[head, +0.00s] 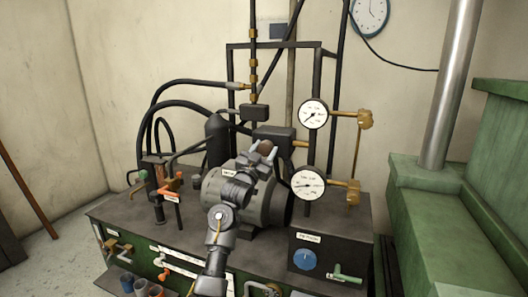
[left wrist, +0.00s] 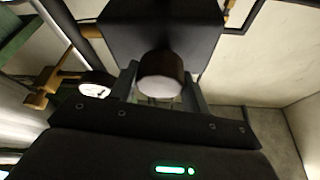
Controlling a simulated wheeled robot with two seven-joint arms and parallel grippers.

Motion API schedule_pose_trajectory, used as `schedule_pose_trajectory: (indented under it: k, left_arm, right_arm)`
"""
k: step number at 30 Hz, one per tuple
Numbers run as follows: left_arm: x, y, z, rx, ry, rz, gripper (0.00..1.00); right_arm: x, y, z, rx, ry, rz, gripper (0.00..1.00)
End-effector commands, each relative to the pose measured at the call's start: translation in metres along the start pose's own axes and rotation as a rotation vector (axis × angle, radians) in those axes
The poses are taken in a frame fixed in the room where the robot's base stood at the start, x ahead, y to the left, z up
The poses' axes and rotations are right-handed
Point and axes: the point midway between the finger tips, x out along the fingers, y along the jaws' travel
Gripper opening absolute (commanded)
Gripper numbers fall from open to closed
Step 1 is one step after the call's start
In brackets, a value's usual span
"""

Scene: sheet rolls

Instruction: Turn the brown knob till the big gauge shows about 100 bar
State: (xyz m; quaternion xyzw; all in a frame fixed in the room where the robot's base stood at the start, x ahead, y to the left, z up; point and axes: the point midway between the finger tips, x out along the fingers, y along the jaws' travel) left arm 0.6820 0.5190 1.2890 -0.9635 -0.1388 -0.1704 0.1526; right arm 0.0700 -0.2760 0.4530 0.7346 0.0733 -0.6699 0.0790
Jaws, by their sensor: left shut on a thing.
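The brown knob (head: 265,147) sits in front of a dark box on the machine. My left gripper (head: 259,152) is shut on it. In the left wrist view the round end of the brown knob (left wrist: 160,75) shows between the two fingers of my left gripper (left wrist: 162,86). Two white dial gauges stand to the right of the gripper. The lower gauge (head: 308,183) looks slightly larger, and its needle points left. The upper gauge (head: 313,114) has its needle pointing down and left. Their numbers are too small to read. My right gripper is not in view.
A blue knob (head: 305,259) and a green-handled valve (head: 345,279) are on the front panel. Black hoses (head: 185,88) and small valves with orange handles (head: 171,184) stand at left. A green machine body (head: 435,215) with a steel column (head: 450,85) is at right.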

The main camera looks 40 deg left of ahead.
Motion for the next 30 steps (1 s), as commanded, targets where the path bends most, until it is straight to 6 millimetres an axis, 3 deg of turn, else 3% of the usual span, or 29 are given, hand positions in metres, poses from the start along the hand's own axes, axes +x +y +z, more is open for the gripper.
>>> schedule_pose_trajectory:
  k: [30]
  left_arm:
    - [0.0006, -0.0025, -0.0016, 0.881, 0.000, 0.362, 0.24]
  right_arm:
    - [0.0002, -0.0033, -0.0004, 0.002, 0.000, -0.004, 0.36]
